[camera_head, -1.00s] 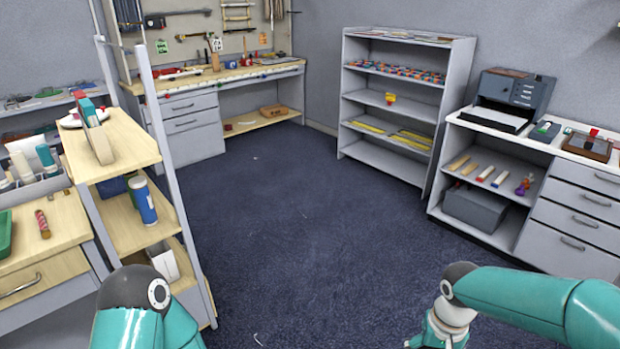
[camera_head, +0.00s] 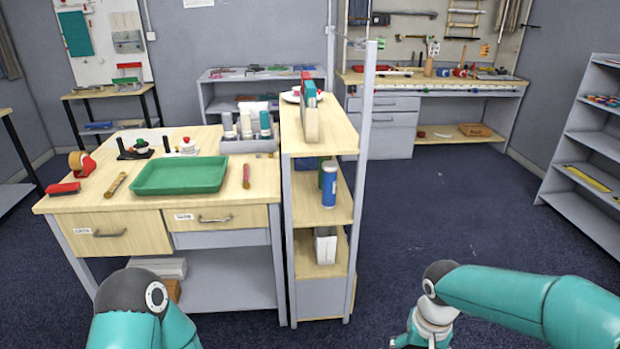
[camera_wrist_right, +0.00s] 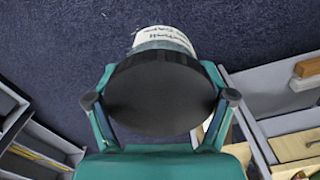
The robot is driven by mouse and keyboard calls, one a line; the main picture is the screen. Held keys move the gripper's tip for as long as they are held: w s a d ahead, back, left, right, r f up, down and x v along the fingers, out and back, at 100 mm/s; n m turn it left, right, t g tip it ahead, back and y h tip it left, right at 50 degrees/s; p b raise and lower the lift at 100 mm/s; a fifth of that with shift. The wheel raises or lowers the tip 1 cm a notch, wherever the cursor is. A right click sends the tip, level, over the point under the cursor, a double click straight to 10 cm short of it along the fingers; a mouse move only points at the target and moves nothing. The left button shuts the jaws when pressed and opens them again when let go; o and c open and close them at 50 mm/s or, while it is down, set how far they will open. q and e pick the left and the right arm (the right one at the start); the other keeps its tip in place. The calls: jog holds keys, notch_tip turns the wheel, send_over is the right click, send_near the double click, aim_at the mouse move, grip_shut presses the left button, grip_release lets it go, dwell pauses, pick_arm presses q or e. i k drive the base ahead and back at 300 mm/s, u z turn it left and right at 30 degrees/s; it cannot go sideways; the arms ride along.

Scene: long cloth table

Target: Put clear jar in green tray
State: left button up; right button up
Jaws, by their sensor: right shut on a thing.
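The green tray (camera_head: 180,176) lies empty on the wooden desk at the left in the head view. My right gripper (camera_wrist_right: 160,98) is shut on a jar (camera_wrist_right: 163,42) in the right wrist view, with one finger on each side of its wide black lid. Below the lid a pale band with dark writing shows; the rest of the jar is hidden, so I cannot see how clear it is. The jar is held over the dark floor. My left gripper is out of view.
On the desk (camera_head: 95,208), a red tape dispenser (camera_head: 82,163), a stapler (camera_head: 64,189), a grey bin of bottles (camera_head: 248,146) and a red-and-tan stick (camera_head: 246,177) surround the tray. A tall narrow shelf (camera_head: 335,140) stands right of the desk. The floor in front is clear.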

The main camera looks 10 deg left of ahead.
aim_at(207, 172)
jog(key=u, duration=0.3)
jog(key=i, duration=0.3)
jog(key=u, duration=0.95)
